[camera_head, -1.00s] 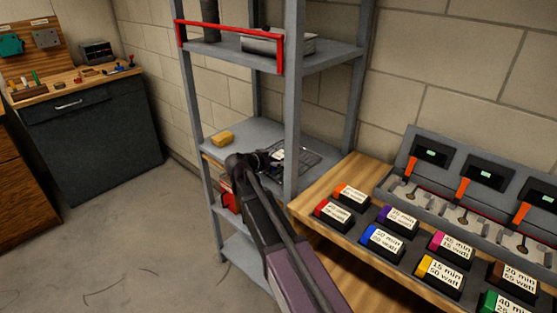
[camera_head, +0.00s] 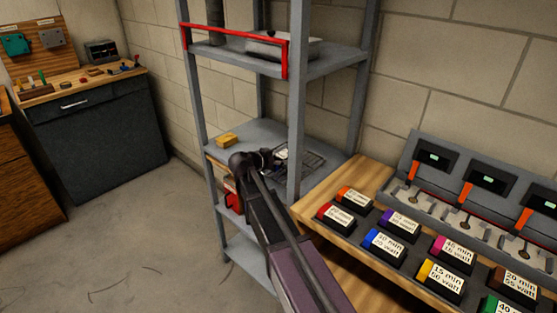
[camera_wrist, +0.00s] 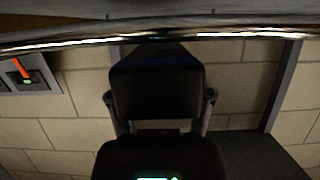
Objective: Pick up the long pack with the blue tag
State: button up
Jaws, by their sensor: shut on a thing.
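A black pack with a blue tag (camera_head: 383,243) lies on the wooden bench among other tagged packs in the head view. My gripper (camera_head: 268,160) is away from it, at the middle shelf of the grey rack; its fingers are hard to make out there. In the wrist view my gripper (camera_wrist: 160,103) is shut on a dark block (camera_wrist: 155,82), with a finger at each side. The block has a faint blue tint near its top edge; no label on it can be read.
The grey rack (camera_head: 297,95) has upright posts and a red rail (camera_head: 235,38) near my arm. A yellow block (camera_head: 227,140) and a pale item (camera_head: 284,152) are on the middle shelf. Chargers (camera_head: 480,195) stand behind the packs. Floor at left is clear.

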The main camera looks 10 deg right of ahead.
aim_at(278, 158)
jog(key=shift+r+p, duration=3.85)
jog(key=shift+r, duration=0.35)
